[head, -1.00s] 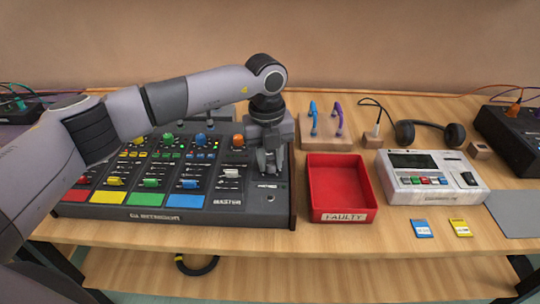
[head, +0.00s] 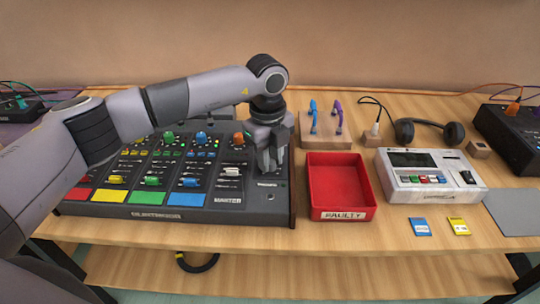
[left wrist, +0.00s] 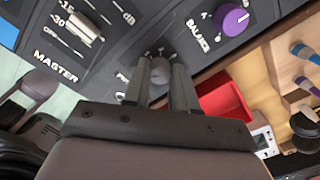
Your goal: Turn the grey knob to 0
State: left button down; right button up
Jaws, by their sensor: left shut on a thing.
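The grey knob (left wrist: 160,72) sits on the dark mixing desk (head: 262,205), beside a printed label that is mostly hidden. It shows between the two fingers of my left gripper (left wrist: 160,82) in the left wrist view. The left gripper (head: 269,168) points down at the right part of the desk in the head view and is shut on the knob. The fingers and wrist hide the knob there. I cannot read which mark the knob points to. My right gripper is not in view.
A purple knob (left wrist: 232,20) labelled BALANCE is close to the gripper. A cream fader cap (left wrist: 83,28) is on the MASTER strip. A red tray (head: 343,214) marked FAULTY stands just right of the desk. A white device (head: 430,178) is further right.

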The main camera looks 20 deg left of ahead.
pick_arm(q)
jog(key=c, duration=0.9)
grip_release()
jog(key=shift+r, duration=0.1)
notch_tip(320, 180, up, 7)
jog(key=shift+s+a, duration=0.1)
